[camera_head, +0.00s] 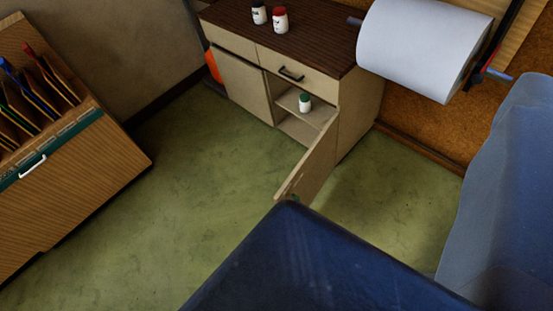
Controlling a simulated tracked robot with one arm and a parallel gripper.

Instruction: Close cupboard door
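A beige cupboard (360,108) with a dark wooden top stands against the far wall. Its right-hand door (314,162) is swung wide open towards me, and the shelf inside (289,101) is exposed. The left door (240,84) is shut, and so is the drawer with a dark handle (291,74). The lower near end of the open door meets the edge of a dark blue padded surface in the picture, which may hide part of it. My gripper is not in view.
The blue padded surface (320,265) fills the bottom foreground, with another blue shape (510,190) at right. A paper roll (415,50) hangs at upper right. A wooden file cabinet (75,180) stands left. Two jars (280,20) stand on the cupboard top. Green floor (200,185) is clear between.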

